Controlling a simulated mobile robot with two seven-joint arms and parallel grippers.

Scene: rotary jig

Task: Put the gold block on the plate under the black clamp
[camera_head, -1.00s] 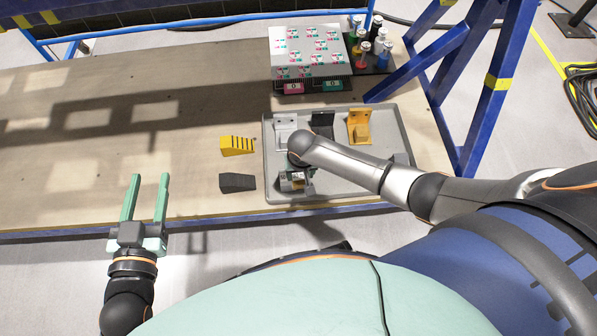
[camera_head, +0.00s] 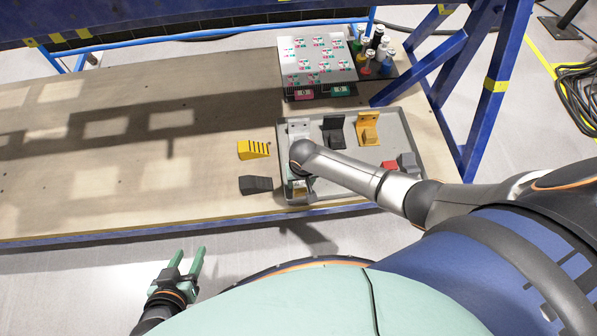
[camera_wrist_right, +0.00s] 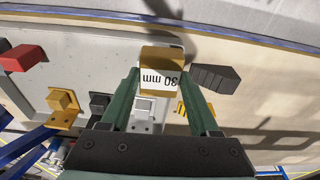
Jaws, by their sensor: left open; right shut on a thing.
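My right gripper (camera_wrist_right: 160,92) is shut on the gold block (camera_wrist_right: 161,58), which carries a "30 mm" label. It holds the block above the near left part of the grey tray (camera_head: 372,187). In the head view my forearm and wrist mostly cover this gripper. The black clamp (camera_head: 333,131) stands at the tray's back middle, right of and beyond my right gripper. It also shows in the right wrist view (camera_wrist_right: 99,103). Any plate under it is hard to make out. My left gripper (camera_head: 190,256) is open and empty over the floor, off the table's front edge.
A white clamp (camera_head: 299,130) and an orange clamp (camera_head: 368,129) flank the black one. A red block (camera_head: 389,166) and a grey block (camera_head: 408,161) lie at the tray's right. A yellow wedge (camera_head: 254,149) and dark wedge (camera_head: 256,185) lie left. The table's left is clear.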

